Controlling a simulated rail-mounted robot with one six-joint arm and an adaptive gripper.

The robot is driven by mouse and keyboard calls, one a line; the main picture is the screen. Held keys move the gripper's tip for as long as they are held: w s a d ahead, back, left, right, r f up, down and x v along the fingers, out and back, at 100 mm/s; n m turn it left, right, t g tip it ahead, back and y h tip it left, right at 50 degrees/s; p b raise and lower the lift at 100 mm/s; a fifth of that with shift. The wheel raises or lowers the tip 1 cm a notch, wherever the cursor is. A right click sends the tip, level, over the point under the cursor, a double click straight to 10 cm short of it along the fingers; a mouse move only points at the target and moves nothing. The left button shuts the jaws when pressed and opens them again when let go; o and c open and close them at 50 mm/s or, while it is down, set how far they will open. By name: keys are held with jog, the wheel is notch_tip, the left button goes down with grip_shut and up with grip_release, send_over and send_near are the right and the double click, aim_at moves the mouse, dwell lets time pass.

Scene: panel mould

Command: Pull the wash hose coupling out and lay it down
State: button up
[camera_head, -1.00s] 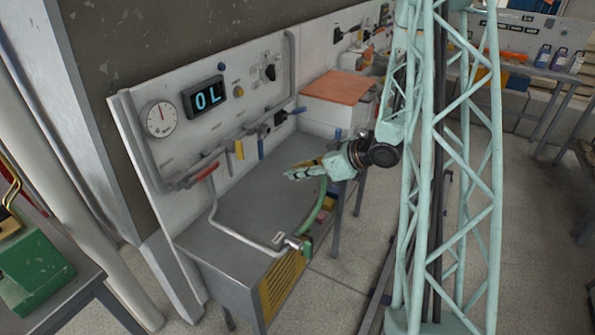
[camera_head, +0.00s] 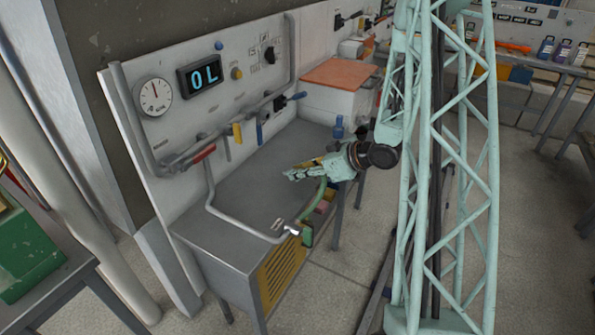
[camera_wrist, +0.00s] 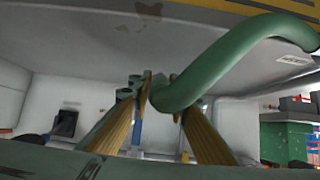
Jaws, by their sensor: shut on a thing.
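The green wash hose (camera_head: 311,207) runs in a curve from my gripper (camera_head: 298,172) down to the silver end of a bent pipe (camera_head: 252,238) at the bench's front edge. In the wrist view the hose (camera_wrist: 225,55) passes between the two yellow-lined fingers of my gripper (camera_wrist: 158,88) and arches up to the right. My gripper is shut on the hose, above the bench top. I cannot make out the coupling clearly. A shiny fitting (camera_head: 292,229) sits at the pipe end; I cannot tell whether the hose is joined to it.
The grey bench top (camera_head: 250,190) is mostly clear. A panel with a gauge (camera_head: 153,96), a display reading "OL" (camera_head: 203,76) and a rail with a red-handled lever (camera_head: 203,153) stands behind it. An orange-topped box (camera_head: 338,75) is behind the bench's far end.

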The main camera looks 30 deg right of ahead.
jog(key=shift+f, duration=0.5)
jog(key=o, duration=1.1)
jog(key=shift+v, duration=6.05)
jog(key=shift+w, duration=0.15)
